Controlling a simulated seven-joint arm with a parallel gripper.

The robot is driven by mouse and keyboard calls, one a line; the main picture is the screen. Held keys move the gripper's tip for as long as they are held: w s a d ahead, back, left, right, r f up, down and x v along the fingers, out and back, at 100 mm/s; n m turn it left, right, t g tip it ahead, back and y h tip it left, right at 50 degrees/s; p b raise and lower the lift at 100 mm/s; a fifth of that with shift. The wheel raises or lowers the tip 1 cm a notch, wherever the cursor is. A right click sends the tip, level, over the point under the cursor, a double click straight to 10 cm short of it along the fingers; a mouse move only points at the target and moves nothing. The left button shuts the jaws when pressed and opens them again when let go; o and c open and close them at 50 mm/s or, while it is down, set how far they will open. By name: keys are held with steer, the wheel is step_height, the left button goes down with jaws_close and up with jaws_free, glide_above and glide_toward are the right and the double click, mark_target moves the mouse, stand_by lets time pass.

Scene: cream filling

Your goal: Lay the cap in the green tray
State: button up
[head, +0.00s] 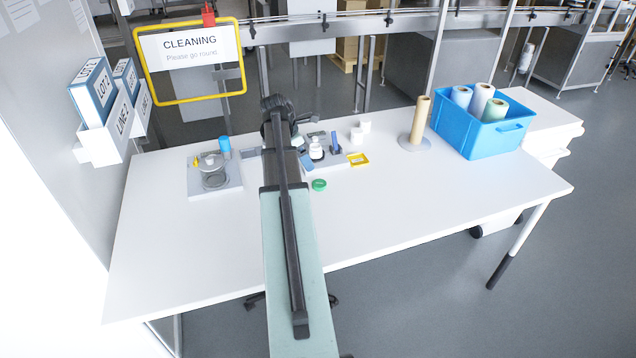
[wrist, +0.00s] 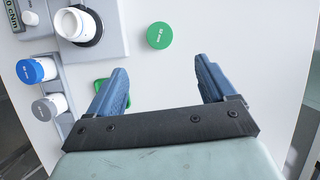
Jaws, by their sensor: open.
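The cap, a round green disc with small white print, lies flat on the white table in the wrist view (wrist: 159,36). The green tray (wrist: 99,84) shows only as a small green edge in the wrist view, mostly hidden behind my left finger.
A white open jar (wrist: 74,24) stands in a dark collar on a grey block. A blue-lidded jar (wrist: 36,70) and a grey-lidded jar (wrist: 49,107) stand left. A yellow tray (head: 358,159), cardboard tube (head: 420,120) and blue crate (head: 492,140) lie to the right. The front table is clear.

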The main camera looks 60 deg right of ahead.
steer(key=r+n+t+y, duration=0.1)
steer(key=n+t+y, duration=0.2)
steer(key=n, duration=0.2)
glide_above(320, 183)
steer(key=shift+w+f, duration=0.1)
steer(key=shift+f, duration=6.2)
steer(key=c, duration=1.2)
step_height(320, 183, up, 10)
